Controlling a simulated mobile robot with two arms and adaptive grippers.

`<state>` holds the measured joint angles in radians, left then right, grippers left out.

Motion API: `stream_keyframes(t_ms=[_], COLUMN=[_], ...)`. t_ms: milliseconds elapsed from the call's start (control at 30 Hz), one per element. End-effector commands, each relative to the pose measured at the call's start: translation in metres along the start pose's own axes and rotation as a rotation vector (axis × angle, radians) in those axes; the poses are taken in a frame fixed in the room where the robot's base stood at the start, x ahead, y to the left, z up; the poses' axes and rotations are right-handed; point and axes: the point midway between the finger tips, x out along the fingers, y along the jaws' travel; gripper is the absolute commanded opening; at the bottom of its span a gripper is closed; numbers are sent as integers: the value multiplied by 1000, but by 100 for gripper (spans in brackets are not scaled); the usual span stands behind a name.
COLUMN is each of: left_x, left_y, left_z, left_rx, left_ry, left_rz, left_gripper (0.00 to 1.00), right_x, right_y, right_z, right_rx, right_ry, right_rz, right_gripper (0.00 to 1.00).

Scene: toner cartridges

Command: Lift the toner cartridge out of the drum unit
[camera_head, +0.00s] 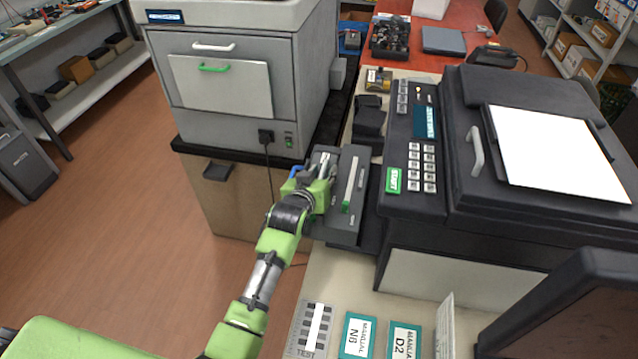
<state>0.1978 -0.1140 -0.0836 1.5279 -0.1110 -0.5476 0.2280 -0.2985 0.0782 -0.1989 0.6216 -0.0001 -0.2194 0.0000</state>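A dark grey drum unit (343,234) lies on the pale worktop between the beige printer and the black copier. In it I see a long grey cartridge-like part (355,175) with a pale strip and a green piece; I cannot tell exactly where cartridge and drum unit divide. A small blue piece (296,171) shows at the left side, beside my gripper. My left gripper (322,169) is over the left part of the unit, its fingers at or just above the top. The contact and the gap between the fingers are too small to make out. My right gripper is not in view.
The black copier (460,160) stands close on the right, the beige printer (235,90) at the back left. Manuals (358,336) and a striped test sheet (310,330) lie in front. A dark object (570,310) fills the lower right corner. Open floor lies left.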

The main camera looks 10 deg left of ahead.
Motion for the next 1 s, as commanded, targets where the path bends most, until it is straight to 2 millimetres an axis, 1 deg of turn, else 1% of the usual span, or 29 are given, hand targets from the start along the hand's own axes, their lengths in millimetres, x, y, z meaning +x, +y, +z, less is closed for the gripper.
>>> stream_keyframes(t_ms=[233, 333, 367, 767, 867, 1000], left_x=[1, 1, 1, 0, -2, -11], left_y=[0, 0, 0, 1, 2, 7], left_z=[1, 1, 1, -4, -11, -32], left_rx=[0, 0, 0, 0, 0, 0], left_ry=[-1, -1, -1, 7, 8, 12], left_rz=[0, 0, 0, 1, 2, 3], left_gripper=[29, 3, 0, 0, 0, 0], right_x=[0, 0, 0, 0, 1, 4], right_y=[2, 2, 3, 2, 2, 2], right_z=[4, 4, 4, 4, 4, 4], right_rx=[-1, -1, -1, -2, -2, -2], right_ry=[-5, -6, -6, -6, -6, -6], right_rz=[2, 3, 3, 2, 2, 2], right_gripper=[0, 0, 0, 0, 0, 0])
